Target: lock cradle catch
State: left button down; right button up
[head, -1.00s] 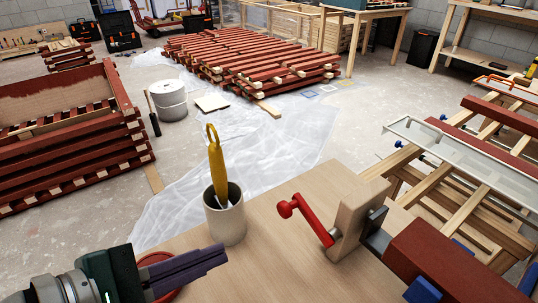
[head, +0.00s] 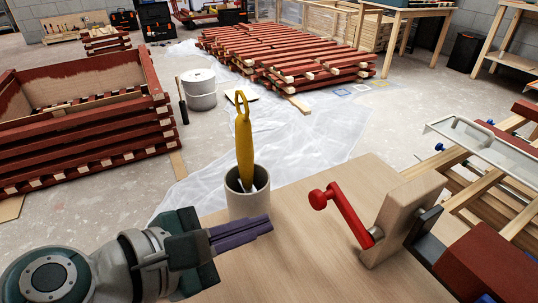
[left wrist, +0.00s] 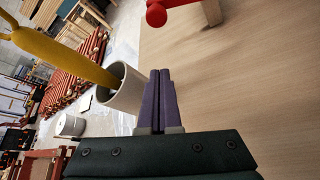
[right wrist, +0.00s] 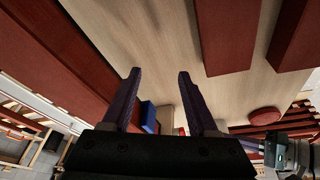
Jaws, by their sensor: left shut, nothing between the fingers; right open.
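The catch has a red crank lever (head: 347,217) with a round red knob, on an upright wooden block (head: 403,215) at the bench's right. The lever slopes from its knob at upper left down to its pivot. A dark metal piece (head: 424,236) sits between the block and a dark red batten (head: 490,264). My left gripper (head: 255,228) is shut and empty, in front of the cup and left of the lever, apart from it. The left wrist view shows the red knob (left wrist: 156,14) beyond the fingers. My right gripper (right wrist: 157,76) is open and empty, near red battens (right wrist: 222,35).
A grey cup (head: 249,203) holding a yellow-handled tool (head: 243,140) stands on the wooden bench (head: 300,255), close to my left fingers. A blue part (right wrist: 148,115) shows between my right fingers. Stacked red battens (head: 290,55) lie on the floor beyond.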

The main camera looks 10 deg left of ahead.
aim_at(348, 215)
pick_arm(q)
jog(key=b+x, duration=0.2)
jog(key=x, duration=0.4)
jog(key=shift+f, duration=0.15)
pick_arm(e)
notch_tip(348, 215, down, 3)
jog(key=shift+r, duration=0.1)
pick_arm(q)
jog(key=r, duration=0.1)
jog(key=r+p, duration=0.1)
jog(key=d+r+p, duration=0.1)
jog(key=shift+s, duration=0.4)
jog(key=shift+s+d+r+p, duration=0.25)
jog(key=shift+d+r+p, duration=0.15)
jog(key=shift+p, duration=0.1)
pick_arm(e)
notch_tip(348, 215, up, 3)
jog(key=shift+r, duration=0.1)
pick_arm(q)
jog(key=shift+r+m, duration=0.25)
jog(key=shift+m, duration=0.05)
